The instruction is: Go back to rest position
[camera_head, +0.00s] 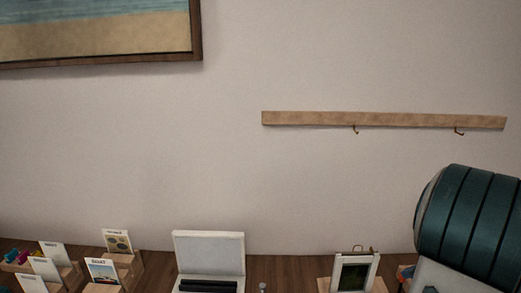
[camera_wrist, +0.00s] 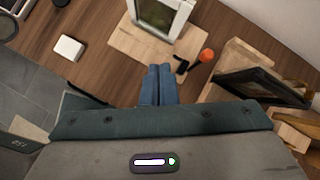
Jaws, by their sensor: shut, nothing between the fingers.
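My gripper (camera_wrist: 159,72) shows in the wrist view as two blue fingers side by side, shut with nothing between them. It points at the wooden table (camera_wrist: 92,38), close to the front edge of a light wooden board (camera_wrist: 128,42). A white-framed picture (camera_wrist: 160,14) stands on that board, just beyond the fingertips. A small black piece and an orange-red knob (camera_wrist: 207,55) lie to the right of the fingers. In the head view the gripper's fingers are not visible.
A dark frame on a wooden stand (camera_wrist: 262,88) is close on the right in the wrist view. A small white box (camera_wrist: 68,47) lies left. The head view shows an open white case (camera_head: 209,250), card holders (camera_head: 123,262) and a wall rail with hooks (camera_head: 385,120).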

